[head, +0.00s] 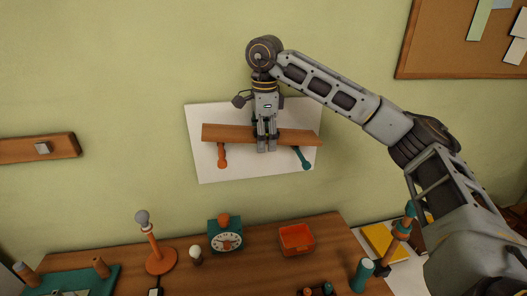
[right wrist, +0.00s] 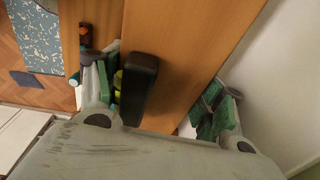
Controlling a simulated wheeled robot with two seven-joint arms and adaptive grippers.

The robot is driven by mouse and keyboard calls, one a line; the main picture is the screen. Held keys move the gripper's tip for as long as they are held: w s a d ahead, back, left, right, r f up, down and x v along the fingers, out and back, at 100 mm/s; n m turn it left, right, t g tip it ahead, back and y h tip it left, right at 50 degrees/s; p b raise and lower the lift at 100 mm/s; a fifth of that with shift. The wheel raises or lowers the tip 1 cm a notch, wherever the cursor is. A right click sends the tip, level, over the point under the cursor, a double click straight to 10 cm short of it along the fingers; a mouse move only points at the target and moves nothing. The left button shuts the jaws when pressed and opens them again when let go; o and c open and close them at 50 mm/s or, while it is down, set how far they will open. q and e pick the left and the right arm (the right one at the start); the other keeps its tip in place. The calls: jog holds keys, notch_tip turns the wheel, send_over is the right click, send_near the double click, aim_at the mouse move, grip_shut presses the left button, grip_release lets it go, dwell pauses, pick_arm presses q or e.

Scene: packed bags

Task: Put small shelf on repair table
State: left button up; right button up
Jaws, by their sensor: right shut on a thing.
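The small shelf (head: 228,133) is a brown wooden board with an orange bracket and a teal bracket below it. It is in front of a white panel on the green wall, tilted slightly down to the right. My right gripper (head: 266,143) reaches it from above and is shut on the middle of its board. In the right wrist view, the shelf's board (right wrist: 185,45) runs between the green-padded fingers. The repair table (head: 185,280), which I take to be the brown wooden table, is below. I cannot tell whether the shelf touches the panel. My left gripper is out of view.
On the table stand an orange lamp (head: 160,260), an egg-like item in a cup (head: 196,256), a teal clock (head: 226,236), an orange tray (head: 297,239) and a teal cylinder (head: 362,275). A wall board (head: 40,147) is at left; a corkboard (head: 450,45) hangs upper right.

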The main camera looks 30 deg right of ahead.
jog(key=shift+f, duration=2.4)
jog(key=o, duration=1.2)
jog(key=shift+c, duration=0.2)
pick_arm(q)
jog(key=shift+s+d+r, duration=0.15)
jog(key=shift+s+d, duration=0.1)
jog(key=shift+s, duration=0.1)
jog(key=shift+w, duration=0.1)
